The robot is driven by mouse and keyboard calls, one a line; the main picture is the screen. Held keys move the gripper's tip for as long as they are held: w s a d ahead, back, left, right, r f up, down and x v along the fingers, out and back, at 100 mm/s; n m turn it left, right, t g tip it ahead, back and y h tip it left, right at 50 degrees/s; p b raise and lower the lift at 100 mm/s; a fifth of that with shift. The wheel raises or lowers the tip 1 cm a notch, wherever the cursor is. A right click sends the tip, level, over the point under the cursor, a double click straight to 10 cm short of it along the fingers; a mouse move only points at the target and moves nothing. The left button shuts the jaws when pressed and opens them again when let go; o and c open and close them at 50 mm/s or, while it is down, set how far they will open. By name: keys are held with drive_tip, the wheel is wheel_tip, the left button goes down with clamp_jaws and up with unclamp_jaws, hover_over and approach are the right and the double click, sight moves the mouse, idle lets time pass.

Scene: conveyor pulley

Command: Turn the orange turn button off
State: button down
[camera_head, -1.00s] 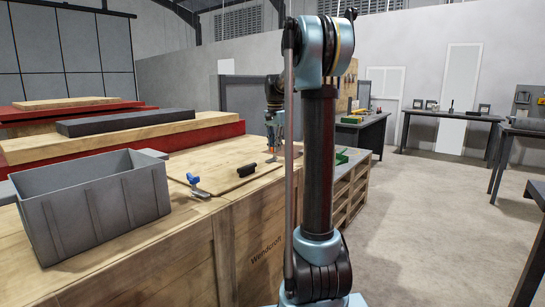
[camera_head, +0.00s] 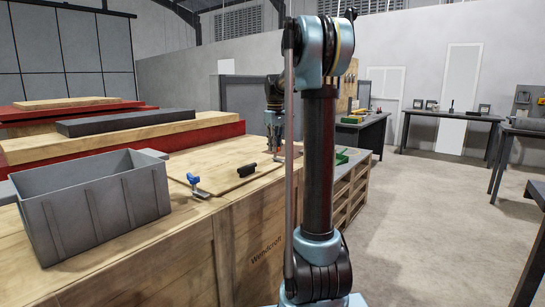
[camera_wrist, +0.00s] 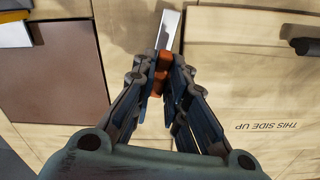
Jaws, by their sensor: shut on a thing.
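The orange turn button (camera_wrist: 161,75) shows in the wrist view between my fingertips, and the fingers cover part of it. A flat silver metal piece (camera_wrist: 169,28) extends from just beyond it toward the top of the picture. My gripper (camera_wrist: 160,84) is shut on the orange button from both sides. In the head view my gripper (camera_head: 274,146) is low over the far right part of the wooden crate top (camera_head: 225,160). The button cannot be made out in that view.
A grey bin (camera_head: 95,205) stands on the crate top at left. A blue-handled clamp (camera_head: 195,184) and a black handle (camera_head: 247,170) lie between the bin and my gripper. In the wrist view a brown plate (camera_wrist: 65,70) lies left and a black handle (camera_wrist: 306,46) right.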

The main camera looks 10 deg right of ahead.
drive_tip(key=shift+n, duration=0.7)
drive_tip(key=c, duration=2)
unclamp_jaws()
drive_tip(key=shift+n, duration=0.4)
drive_tip(key=o, duration=0.4)
drive_tip(key=shift+r, duration=3.5)
